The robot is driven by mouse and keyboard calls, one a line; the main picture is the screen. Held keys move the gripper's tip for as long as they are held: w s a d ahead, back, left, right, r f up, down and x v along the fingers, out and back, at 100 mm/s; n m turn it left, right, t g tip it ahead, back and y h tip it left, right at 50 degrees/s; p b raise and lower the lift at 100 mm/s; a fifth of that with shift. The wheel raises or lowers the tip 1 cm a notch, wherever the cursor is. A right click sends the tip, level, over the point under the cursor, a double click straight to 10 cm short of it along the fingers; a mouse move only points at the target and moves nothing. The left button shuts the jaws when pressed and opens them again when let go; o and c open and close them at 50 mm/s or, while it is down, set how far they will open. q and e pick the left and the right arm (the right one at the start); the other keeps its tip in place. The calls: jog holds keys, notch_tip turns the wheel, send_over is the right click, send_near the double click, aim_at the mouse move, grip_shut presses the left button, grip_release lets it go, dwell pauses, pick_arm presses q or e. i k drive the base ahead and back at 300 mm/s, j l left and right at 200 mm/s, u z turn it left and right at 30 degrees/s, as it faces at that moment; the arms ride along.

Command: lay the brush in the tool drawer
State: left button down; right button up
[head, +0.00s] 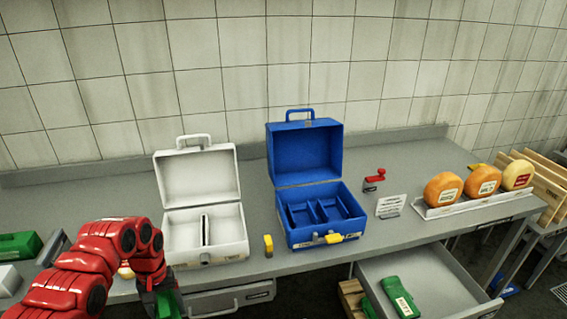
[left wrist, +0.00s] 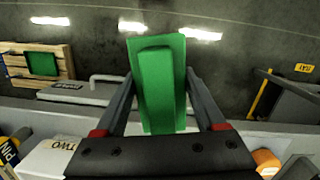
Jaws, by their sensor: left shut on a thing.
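My left gripper (head: 163,296) is low at the front edge of the bench, left of the white case's front. In the left wrist view, its fingers (left wrist: 160,85) are shut on a green block-shaped thing (left wrist: 163,85), which I take for the brush; no bristles show. Part of it shows in the head view (head: 150,304). An open grey drawer (head: 455,282) juts out at the lower right, with a green labelled item (head: 402,297) lying in it. I cannot tell whether this is the tool drawer. A shut drawer (head: 230,299) is under the white case. My right gripper is not in view.
An open white case (head: 200,240) and an open blue case (head: 305,165) stand on the bench (head: 90,190). A yellow piece (head: 268,246) is between them. Several cheese wheels (head: 482,181) sit on a rack at right. A wooden crate (head: 352,297) is below, left of the open drawer.

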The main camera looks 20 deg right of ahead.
aim_at(434, 278)
jog(key=l+z, duration=0.15)
jog(key=z, duration=0.35)
jog(key=l+z, duration=0.1)
jog(key=z, duration=0.4)
jog(key=i+z, duration=0.1)
jog(key=z, duration=0.4)
jog(key=i+l+z, duration=0.1)
jog(key=z, duration=0.4)
jog(key=i+l, duration=0.15)
jog(key=i, duration=0.2)
jog(key=i+l+z, duration=0.1)
jog(key=i, duration=0.25)
jog(key=l, duration=0.1)
